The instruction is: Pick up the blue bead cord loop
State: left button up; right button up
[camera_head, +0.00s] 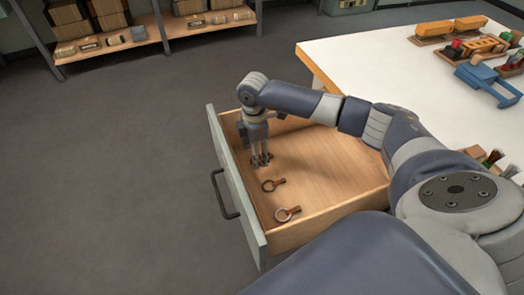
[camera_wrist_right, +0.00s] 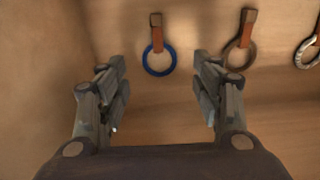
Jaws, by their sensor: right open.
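The blue bead cord loop (camera_wrist_right: 159,60) lies on the floor of the open drawer, with a brown tab (camera_wrist_right: 157,30) at its far side. In the right wrist view it is ahead of my right gripper (camera_wrist_right: 160,95), between the lines of the two fingers. The fingers are wide apart and empty. In the head view my right gripper (camera_head: 261,161) points down into the drawer and hides the blue loop. A dark brown loop (camera_wrist_right: 236,58) lies to the right, and a pale grey loop (camera_wrist_right: 309,55) is farther right. My left gripper is not in view.
The drawer (camera_head: 330,165) has a grey front panel (camera_head: 236,185) and wooden side walls close to my right gripper. The white table (camera_head: 370,60) with several tools and blocks stands at the right. A shelf (camera_head: 200,28) with boxes stands at the back.

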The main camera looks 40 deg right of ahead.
jog(key=shift+f, duration=1.1)
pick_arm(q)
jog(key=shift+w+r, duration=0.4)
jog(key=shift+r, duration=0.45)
pick_arm(e)
jog(key=c, duration=0.8)
